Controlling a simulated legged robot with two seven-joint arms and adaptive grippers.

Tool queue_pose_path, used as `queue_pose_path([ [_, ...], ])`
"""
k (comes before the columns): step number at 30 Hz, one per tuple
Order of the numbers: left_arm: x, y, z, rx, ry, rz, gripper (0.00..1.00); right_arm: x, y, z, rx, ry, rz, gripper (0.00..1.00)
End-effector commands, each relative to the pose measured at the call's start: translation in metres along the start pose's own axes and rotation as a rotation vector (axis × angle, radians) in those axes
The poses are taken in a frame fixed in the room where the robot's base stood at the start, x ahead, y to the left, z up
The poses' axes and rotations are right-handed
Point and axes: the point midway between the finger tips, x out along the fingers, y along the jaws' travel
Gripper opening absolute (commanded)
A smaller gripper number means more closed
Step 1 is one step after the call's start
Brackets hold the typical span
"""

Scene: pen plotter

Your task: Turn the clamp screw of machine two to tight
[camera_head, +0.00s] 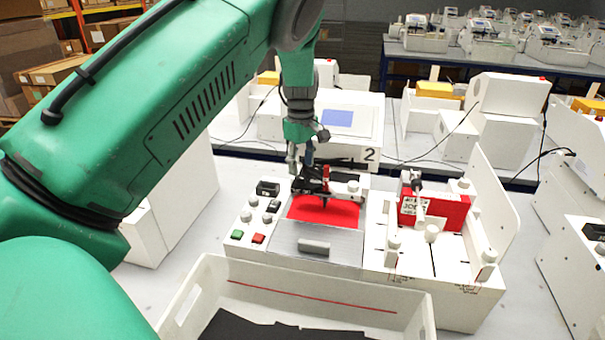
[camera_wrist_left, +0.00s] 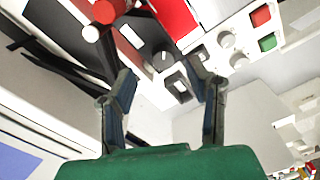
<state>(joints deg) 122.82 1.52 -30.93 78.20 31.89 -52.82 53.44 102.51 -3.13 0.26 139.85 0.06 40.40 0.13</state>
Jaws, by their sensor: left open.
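Machine two (camera_head: 320,248) is a white plotter with a red bed (camera_head: 325,213), below a sign with the number 2. Its dark pen carriage (camera_head: 316,187) lies across the back of the bed, with a small red upright part (camera_head: 326,174). My left gripper (camera_head: 308,160) is above and behind the carriage, pointing down. I cannot tell which part is the clamp screw. My right gripper is not in view.
A control panel with knobs and green (camera_head: 237,234) and red (camera_head: 258,239) buttons is on the machine's left. A white bin (camera_head: 190,295) stands in front. A station with a red box (camera_head: 450,213) adjoins on the right. Cables cross the table behind.

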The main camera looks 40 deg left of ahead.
Motion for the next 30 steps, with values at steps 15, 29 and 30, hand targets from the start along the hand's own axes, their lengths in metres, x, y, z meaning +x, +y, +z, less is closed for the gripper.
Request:
queue_pose_path([
  [15, 0.041, 0.000, 0.000, 0.000, 0.000, 0.001, 0.44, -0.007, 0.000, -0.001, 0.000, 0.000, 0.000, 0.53],
  [29, 0.040, 0.001, 0.000, 0.002, 0.000, 0.002, 0.00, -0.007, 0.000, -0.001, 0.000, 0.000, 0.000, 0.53],
  [30, 0.040, 0.001, 0.000, 0.005, 0.000, 0.003, 0.00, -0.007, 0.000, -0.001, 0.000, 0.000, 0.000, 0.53],
])
